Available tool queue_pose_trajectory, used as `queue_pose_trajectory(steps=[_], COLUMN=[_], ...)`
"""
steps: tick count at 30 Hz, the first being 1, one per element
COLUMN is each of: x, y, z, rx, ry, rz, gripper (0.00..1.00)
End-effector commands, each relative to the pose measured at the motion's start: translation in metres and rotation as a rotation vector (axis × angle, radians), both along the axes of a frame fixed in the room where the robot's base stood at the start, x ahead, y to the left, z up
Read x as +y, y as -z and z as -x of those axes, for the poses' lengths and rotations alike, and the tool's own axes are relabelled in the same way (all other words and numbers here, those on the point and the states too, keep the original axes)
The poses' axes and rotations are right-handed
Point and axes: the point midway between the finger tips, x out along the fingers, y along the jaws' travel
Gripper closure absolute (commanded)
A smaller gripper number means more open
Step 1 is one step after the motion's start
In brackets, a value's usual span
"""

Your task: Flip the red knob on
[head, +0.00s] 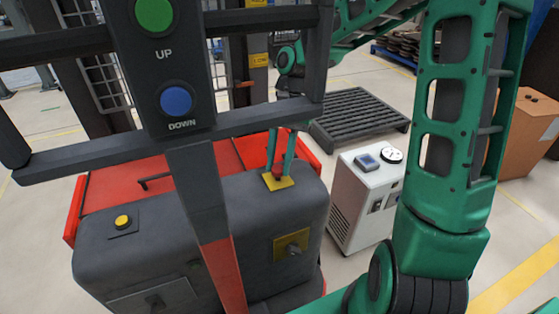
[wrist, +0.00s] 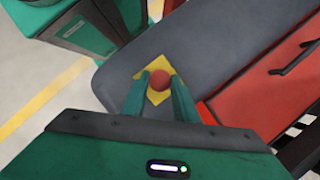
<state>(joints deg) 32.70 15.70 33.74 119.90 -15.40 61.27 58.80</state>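The red knob (wrist: 160,80) has a rounded top and sits on a yellow square plate (wrist: 154,98) on the dark grey housing. In the head view the red knob (head: 279,172) shows small on its yellow plate (head: 277,183), near the back right of the housing's top. My gripper (wrist: 160,78) points down at it, with one green finger on each side of the knob. The gripper (head: 279,168) also shows in the head view, its fingers apart. I cannot tell whether the fingertips touch the knob.
The dark housing (head: 240,215) also bears a yellow button (head: 123,222). A post with a green UP button (head: 154,14) and a blue DOWN button (head: 176,101) stands in front. A white cabinet (head: 360,205) stands to the right. A dark pallet (head: 360,115) lies behind it.

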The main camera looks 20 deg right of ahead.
Motion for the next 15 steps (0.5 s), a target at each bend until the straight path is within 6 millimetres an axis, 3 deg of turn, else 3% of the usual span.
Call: queue_pose_trajectory(steps=[15], x=[0.001], y=[-0.026], z=[-0.002], rx=[-0.006], ry=[-0.002], rz=[-0.002], gripper=[1.00])
